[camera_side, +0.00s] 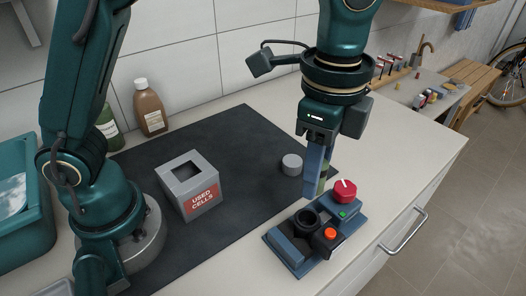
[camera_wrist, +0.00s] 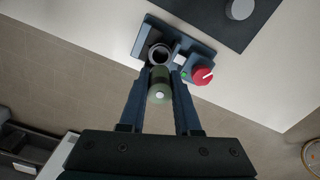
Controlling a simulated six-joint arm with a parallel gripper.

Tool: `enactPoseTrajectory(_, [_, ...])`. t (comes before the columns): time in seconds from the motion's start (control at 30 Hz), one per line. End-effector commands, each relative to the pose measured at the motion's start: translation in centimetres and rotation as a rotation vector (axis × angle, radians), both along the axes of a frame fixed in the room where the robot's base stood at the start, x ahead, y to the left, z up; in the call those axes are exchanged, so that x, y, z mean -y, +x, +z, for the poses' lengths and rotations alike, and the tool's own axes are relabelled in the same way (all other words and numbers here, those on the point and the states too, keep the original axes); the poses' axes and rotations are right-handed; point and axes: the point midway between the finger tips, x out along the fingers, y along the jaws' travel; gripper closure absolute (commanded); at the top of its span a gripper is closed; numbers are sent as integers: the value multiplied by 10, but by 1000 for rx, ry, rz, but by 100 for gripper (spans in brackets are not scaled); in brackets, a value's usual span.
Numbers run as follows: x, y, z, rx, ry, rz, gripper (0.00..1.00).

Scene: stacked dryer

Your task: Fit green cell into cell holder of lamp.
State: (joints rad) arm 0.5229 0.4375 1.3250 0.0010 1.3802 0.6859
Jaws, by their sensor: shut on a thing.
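The green cell (camera_wrist: 160,90) is held upright between the fingers of my gripper (camera_wrist: 162,76), which is shut on it; in the side view the cell (camera_side: 326,174) is mostly hidden behind a blue finger. The lamp (camera_side: 314,236) is a blue base with a red knob (camera_side: 344,190), a green light and an orange button. Its round dark cell holder (camera_side: 306,219) shows an open top in the side view, and in the wrist view the ring (camera_wrist: 160,54) lies just beyond the cell. My gripper is above and behind the lamp, and the cell is apart from the holder.
A grey box labelled "USED CELLS" (camera_side: 191,186) stands on the dark mat (camera_side: 240,135). A grey cylinder (camera_side: 292,164) stands on the mat left of my gripper. Bottles (camera_side: 151,108) stand by the wall. The counter's front edge is close to the lamp.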

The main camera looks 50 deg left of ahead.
Motion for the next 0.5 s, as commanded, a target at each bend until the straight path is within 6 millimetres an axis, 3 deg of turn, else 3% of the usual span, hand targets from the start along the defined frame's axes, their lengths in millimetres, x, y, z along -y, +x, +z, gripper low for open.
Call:
enactPoseTrajectory(0.27, [-1,0,-2,0,0,2,100])
enactPoseTrajectory(0.5, [-1,0,-18,-3,1,3,100])
